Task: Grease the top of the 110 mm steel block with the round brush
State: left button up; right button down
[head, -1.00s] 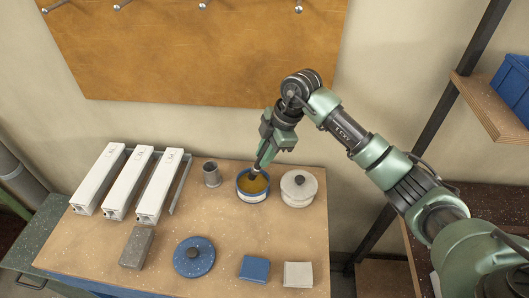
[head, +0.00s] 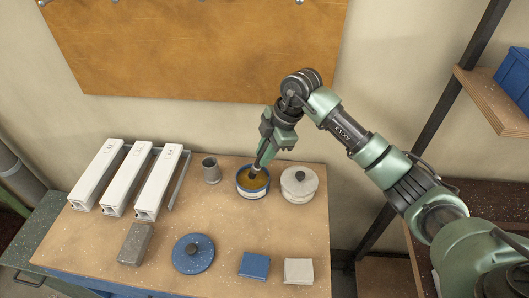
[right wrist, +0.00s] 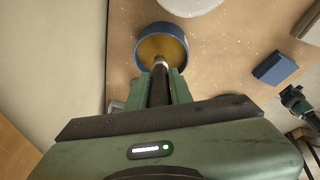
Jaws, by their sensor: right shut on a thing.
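The steel block (head: 135,244), a grey oblong, lies flat at the bench's front left in the head view. My right gripper (head: 267,149) is above the back middle of the bench, well right of the block. It is shut on the round brush (head: 262,158), held tilted with its head down in the open blue pot (head: 252,192) of yellow-brown grease. In the right wrist view, the fingers (right wrist: 161,78) grip the brush's dark handle (right wrist: 160,92); its metal collar shows at the pot. The bristles are mostly hidden. My left gripper is not in the head view.
Several things stand around: white profiles (head: 125,185) at left, a metal cup (head: 210,171), a pale lidded pot (head: 299,185), a blue knobbed lid (head: 193,254), a blue folded cloth (head: 254,265) and a pale one (head: 298,271). The middle of the bench is clear.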

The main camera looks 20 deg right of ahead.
jog(key=shift+f, duration=0.55)
dwell(1.4)
jog(key=shift+r+p, duration=2.85)
jog(key=shift+r, duration=0.7)
jog(key=shift+f, duration=0.1)
